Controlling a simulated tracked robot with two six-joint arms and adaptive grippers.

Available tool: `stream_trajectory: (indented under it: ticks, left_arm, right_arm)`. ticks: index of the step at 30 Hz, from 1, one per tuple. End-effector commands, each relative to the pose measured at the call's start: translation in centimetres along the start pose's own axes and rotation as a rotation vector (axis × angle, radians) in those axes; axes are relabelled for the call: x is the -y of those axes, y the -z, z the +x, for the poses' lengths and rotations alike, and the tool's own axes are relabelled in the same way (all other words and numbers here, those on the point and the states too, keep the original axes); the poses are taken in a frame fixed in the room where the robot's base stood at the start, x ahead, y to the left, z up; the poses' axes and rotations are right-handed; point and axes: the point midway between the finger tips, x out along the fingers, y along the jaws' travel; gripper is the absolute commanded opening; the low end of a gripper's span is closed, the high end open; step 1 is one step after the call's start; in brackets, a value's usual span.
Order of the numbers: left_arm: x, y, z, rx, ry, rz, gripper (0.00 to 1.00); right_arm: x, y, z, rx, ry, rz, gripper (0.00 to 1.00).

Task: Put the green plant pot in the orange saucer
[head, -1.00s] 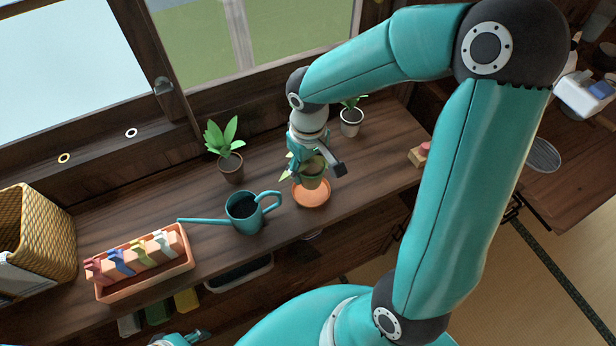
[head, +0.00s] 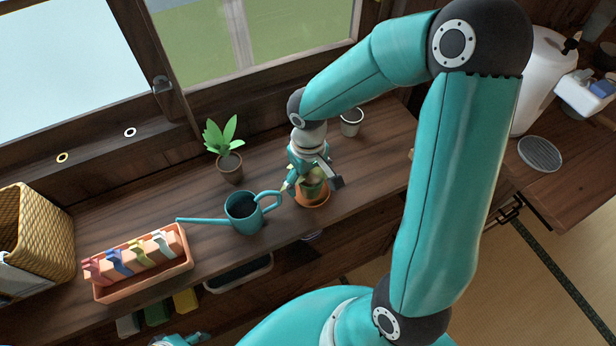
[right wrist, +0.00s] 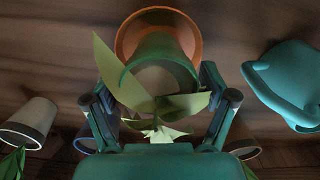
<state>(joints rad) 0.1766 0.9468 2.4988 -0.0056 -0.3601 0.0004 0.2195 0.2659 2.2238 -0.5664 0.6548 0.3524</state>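The green plant pot (head: 316,189), with a leafy plant, stands in the orange saucer (head: 322,204) on the wooden counter. In the right wrist view the green pot (right wrist: 163,47) shows inside the orange saucer (right wrist: 128,38), with leaves in front of it. My right gripper (head: 312,184) is around the pot. Its fingers are spread on either side, with a visible gap at the left finger, so it looks open. Part of my left gripper (head: 188,339) shows at the bottom edge of the head view; its fingers are not clear.
A teal watering can (head: 243,212) stands just left of the saucer. A brown potted plant (head: 230,168) and a white pot (head: 351,122) stand behind.

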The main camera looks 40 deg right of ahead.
Motion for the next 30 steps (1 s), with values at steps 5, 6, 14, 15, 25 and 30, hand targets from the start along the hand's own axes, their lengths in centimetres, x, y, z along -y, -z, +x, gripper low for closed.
stream_trajectory:
  ticks: [5,6,14,15,25,30]
  left_arm:
    - [0.0,0.0,0.0,0.0,0.0,0.0,0.4]
    - [0.0,0.0,0.0,0.0,0.0,0.0,0.4]
    - [-0.2,0.0,-0.5,0.0,0.0,0.0,0.4]
    - [-0.2,0.0,-0.5,0.0,0.0,0.0,0.4]
    - [-0.3,0.0,-0.8,0.0,0.0,0.0,0.4]
    - [-0.3,0.0,-0.9,0.0,0.0,0.0,0.4]
  right_arm:
    - [0.0,0.0,0.0,0.0,0.0,0.0,0.84]
    - [0.0,0.0,0.0,0.0,0.0,0.0,0.84]
    - [0.0,0.1,-1.9,-0.005,-0.001,0.001,0.84]
    - [-0.1,0.1,-2.6,-0.005,-0.002,0.001,0.84]
    - [-0.1,0.1,-9.2,-0.006,0.0,0.001,0.84]
    - [-0.1,0.0,-11.5,-0.003,-0.001,0.002,0.84]
